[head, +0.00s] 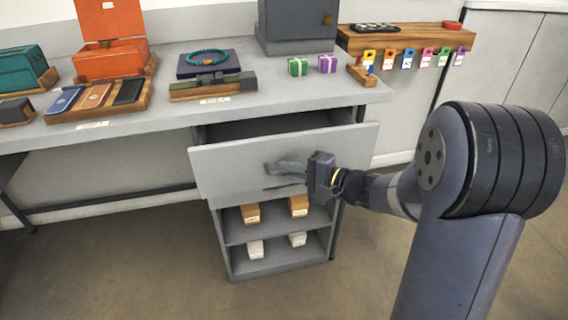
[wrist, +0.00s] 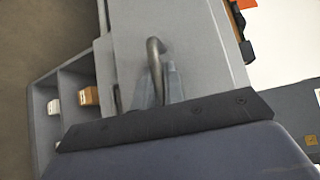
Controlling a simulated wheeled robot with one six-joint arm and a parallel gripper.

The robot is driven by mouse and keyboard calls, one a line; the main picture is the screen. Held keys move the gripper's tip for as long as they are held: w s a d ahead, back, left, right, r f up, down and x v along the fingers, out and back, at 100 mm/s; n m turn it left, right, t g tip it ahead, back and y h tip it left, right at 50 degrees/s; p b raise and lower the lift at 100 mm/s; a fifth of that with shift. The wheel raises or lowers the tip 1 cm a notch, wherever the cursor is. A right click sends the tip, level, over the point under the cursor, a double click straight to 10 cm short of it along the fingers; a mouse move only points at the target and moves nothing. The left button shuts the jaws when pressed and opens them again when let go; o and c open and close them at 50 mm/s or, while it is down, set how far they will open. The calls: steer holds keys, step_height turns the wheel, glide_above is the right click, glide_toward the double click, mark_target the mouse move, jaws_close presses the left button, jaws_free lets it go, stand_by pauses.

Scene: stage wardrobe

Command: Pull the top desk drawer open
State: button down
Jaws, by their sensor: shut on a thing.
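The top desk drawer (head: 345,148) is a grey box with a flat front, and it stands pulled out from under the desktop, its dark inside showing. My gripper (head: 285,172) is at the middle of the drawer front, shut on the drawer's bar handle (wrist: 154,52). The handle also shows in the wrist view between the fingers (wrist: 160,88), with its lower part hidden by them. In the head view the fingers cover most of the handle. The drawer front fills the middle of the wrist view.
Open shelves (head: 240,232) below the drawer hold small orange and white boxes. The grey desktop (head: 300,95) carries an orange box (head: 108,58), a phone tray, a teal ring on a dark pad (head: 200,70) and two gift boxes. A wooden ledge with coloured tags (head: 400,38) stands right. Floor in front is clear.

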steer(key=s+d+b, duration=0.1)
steer(key=s+d, duration=0.1)
steer(key=s, duration=0.7)
steer(key=s+d+b, duration=0.2)
steer(key=s+d, duration=0.1)
steer(key=s, duration=0.7)
steer(key=shift+d, duration=0.2)
steer(key=c, duration=1.5)
jaws_free()
steer(key=shift+w, duration=0.1)
steer(key=shift+d, duration=0.1)
steer(key=p+v, duration=0.1)
steer(key=v, duration=0.9)
steer(key=shift+s+d+p, duration=0.25)
steer(key=shift+p, duration=0.1)
steer(key=shift+a, duration=0.1)
steer(key=b+x, duration=0.1)
steer(key=x, duration=0.9)
steer(key=shift+w+a+b, duration=0.2)
steer(key=shift+b, duration=0.1)
